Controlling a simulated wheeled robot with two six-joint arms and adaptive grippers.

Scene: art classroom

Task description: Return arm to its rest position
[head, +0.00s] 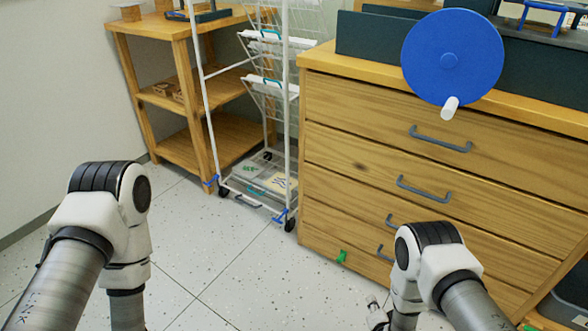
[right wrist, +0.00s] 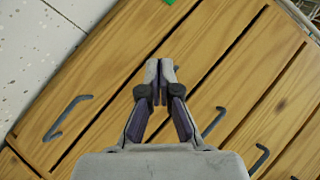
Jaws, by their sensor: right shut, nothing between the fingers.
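My right arm (head: 440,262) comes in at the lower right of the head view, bent at the elbow, with its lower part pointing down in front of the wooden drawer cabinet. My right gripper (head: 376,312) shows only partly at the bottom edge. In the right wrist view the right gripper (right wrist: 160,70) is shut with its two fingertips together and nothing between them, with the drawer fronts behind it. My left arm (head: 105,210) stands bent at the lower left, its lower part going down out of the frame. The left gripper is hidden below the picture.
The drawer cabinet (head: 345,165) with grey handles stands close ahead on the right. A blue wheel (head: 440,50) with a white knob is at its top. A white wire rack (head: 292,110) and a wooden shelf (head: 160,100) stand behind. The speckled floor (head: 230,285) between my arms is clear.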

